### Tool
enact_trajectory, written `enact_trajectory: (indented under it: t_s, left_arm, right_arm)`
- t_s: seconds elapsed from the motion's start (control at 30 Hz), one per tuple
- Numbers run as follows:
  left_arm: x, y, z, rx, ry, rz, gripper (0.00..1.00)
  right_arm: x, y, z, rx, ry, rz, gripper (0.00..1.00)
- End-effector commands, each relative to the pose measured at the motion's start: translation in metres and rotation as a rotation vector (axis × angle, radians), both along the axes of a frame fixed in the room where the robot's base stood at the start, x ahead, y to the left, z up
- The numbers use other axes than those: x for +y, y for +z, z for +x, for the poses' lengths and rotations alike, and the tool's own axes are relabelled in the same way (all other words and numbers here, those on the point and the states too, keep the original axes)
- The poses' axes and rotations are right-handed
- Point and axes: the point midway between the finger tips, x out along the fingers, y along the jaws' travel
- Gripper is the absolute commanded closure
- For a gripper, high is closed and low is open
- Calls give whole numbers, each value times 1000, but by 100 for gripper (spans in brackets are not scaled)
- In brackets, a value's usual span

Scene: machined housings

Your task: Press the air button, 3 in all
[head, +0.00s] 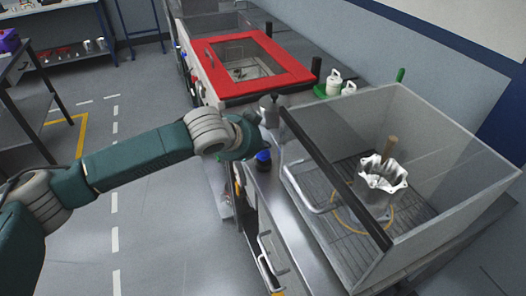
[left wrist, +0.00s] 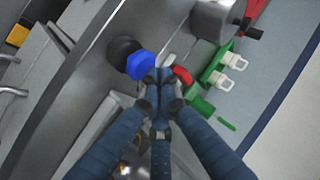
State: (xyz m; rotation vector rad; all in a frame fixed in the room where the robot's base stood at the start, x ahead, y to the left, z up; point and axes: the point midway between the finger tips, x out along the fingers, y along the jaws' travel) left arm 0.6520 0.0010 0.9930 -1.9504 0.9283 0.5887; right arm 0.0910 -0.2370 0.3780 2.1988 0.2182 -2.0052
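A blue round button (head: 263,158) with a dark base sits at the front of the metal bench, beside the clear-walled cabinet. In the left wrist view the blue button (left wrist: 140,65) is just beyond and slightly left of my left gripper's fingertips. My left gripper (left wrist: 158,82) has its fingers together with nothing seen between them. The tips look very close to the button; I cannot tell whether they touch it. In the head view my left wrist partly hides the gripper. No label marks which control is the air button. My right gripper is not in view.
The clear cabinet (head: 448,199) holds a metal housing (head: 382,174) and has a handle at its front. A red-framed lid (head: 285,62) covers the unit behind. White bottles stand in a green holder (left wrist: 214,72). A red part (left wrist: 183,75) is near the fingertips. The floor at left is open.

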Motion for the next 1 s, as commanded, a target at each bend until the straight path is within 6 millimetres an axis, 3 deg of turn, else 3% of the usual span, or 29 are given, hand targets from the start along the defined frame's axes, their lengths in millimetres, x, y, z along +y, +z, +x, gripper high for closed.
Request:
enact_trajectory:
  t_s: [1.0]
  left_arm:
    - [0, -12, 0, 1, 0, 1, 100]
  right_arm:
    - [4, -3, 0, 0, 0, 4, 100]
